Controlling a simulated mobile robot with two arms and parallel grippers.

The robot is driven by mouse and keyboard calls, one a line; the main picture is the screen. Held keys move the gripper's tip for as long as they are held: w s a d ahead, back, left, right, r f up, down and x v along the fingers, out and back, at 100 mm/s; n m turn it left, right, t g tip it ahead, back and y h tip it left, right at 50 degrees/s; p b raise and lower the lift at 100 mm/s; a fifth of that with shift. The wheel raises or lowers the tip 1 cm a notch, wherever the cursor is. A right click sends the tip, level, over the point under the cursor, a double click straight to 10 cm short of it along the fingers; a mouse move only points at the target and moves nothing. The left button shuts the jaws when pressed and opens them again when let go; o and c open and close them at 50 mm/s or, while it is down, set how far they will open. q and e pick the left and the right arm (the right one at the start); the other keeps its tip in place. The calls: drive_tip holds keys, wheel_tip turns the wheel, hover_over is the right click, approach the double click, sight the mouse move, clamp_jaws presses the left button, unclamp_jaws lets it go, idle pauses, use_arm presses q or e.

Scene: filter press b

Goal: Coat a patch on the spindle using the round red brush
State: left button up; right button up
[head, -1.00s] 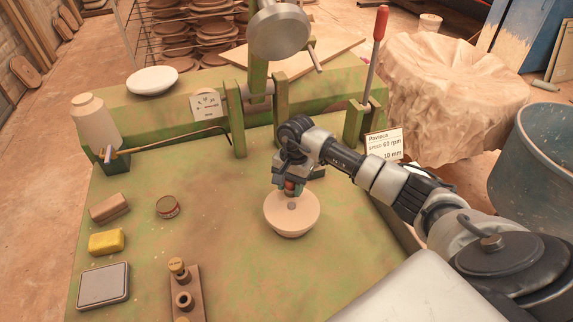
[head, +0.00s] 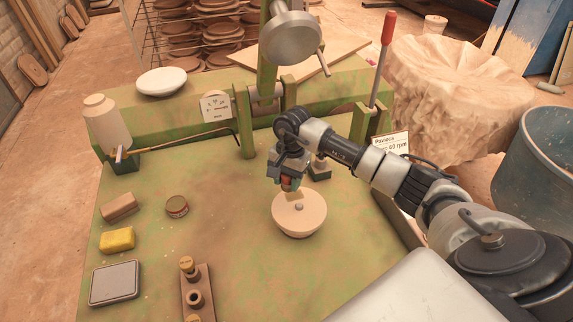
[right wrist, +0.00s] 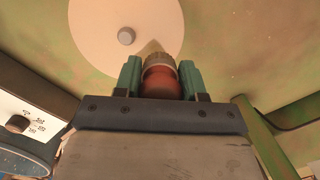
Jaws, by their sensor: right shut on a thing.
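My right gripper (head: 288,184) is shut on the round red brush (right wrist: 160,79) and holds it over the pale round disc (head: 299,226). In the right wrist view the brush's red handle sits between two green fingers, with a metal collar and tan bristles pointing at the disc (right wrist: 95,45). A small grey spindle-like stub (head: 299,207) stands at the disc's centre; it also shows in the right wrist view (right wrist: 126,37). The bristles are beside this stub over the disc; I cannot tell whether they touch. My left gripper is not in view.
A small dark holder (head: 320,173) stands just behind the gripper. A tin (head: 176,206), yellow sponge (head: 117,240), brown block (head: 120,207) and grey pad (head: 115,284) lie left. A red-handled lever (head: 387,30) rises at the back. The bench between tin and disc is clear.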

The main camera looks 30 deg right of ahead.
drive_tip(key=shift+r+p, duration=0.4)
drive_tip(key=shift+r, duration=0.55)
drive_tip(key=shift+r+p, duration=0.5)
drive_tip(key=shift+r, duration=0.6)
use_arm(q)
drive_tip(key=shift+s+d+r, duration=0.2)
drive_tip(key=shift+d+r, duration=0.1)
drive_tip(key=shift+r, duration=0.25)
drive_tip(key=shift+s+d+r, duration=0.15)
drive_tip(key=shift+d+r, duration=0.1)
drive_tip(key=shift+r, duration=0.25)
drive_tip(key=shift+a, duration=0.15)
